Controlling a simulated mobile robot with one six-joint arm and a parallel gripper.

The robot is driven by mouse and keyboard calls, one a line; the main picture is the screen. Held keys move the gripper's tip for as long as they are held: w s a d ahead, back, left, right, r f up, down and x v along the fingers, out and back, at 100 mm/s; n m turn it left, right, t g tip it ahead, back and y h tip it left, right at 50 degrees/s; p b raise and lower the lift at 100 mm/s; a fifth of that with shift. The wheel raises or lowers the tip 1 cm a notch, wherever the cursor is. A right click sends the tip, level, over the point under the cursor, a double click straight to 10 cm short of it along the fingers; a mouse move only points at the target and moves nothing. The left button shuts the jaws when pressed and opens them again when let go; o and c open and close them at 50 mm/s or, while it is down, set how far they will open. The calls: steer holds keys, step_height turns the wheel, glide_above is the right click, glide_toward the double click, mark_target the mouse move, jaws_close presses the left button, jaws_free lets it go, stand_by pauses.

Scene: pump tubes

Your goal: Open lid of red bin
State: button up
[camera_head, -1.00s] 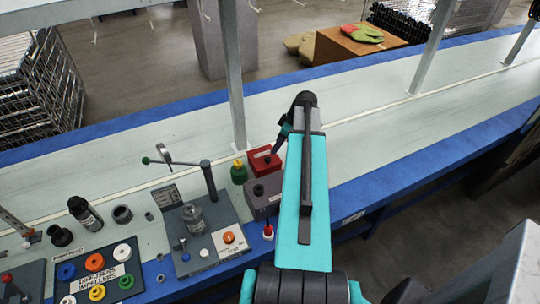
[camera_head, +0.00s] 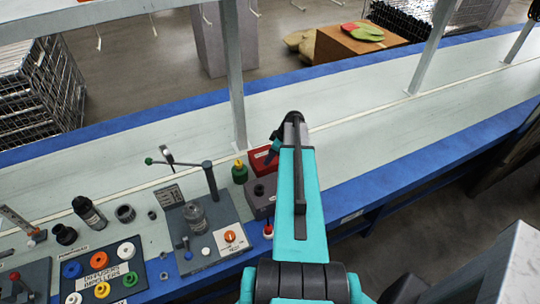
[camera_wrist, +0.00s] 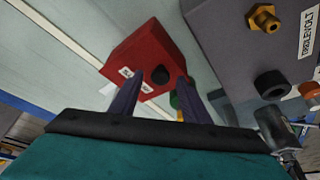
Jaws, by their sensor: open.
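The red bin (camera_head: 258,161) stands on the bench behind a grey box, partly covered by my arm in the head view. In the wrist view the red bin (camera_wrist: 147,50) shows a black knob (camera_wrist: 160,75) and small white labels on its face. Its lid looks shut. My gripper (camera_wrist: 160,80) is open, with one dark finger on each side of the knob in the picture. I cannot tell whether the fingers touch it. In the head view my gripper (camera_head: 276,148) is at the bin's right side, mostly hidden.
The grey box (camera_head: 260,203) is close in front of the bin; it also shows in the wrist view (camera_wrist: 235,45) with a brass fitting. A green bottle (camera_head: 239,174) with a yellow cap is left of the bin. A metal post (camera_head: 235,90) rises behind. The bench to the right is clear.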

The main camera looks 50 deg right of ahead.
steer(key=shift+w+f, duration=0.1)
steer(key=shift+f, duration=0.15)
jaws_close()
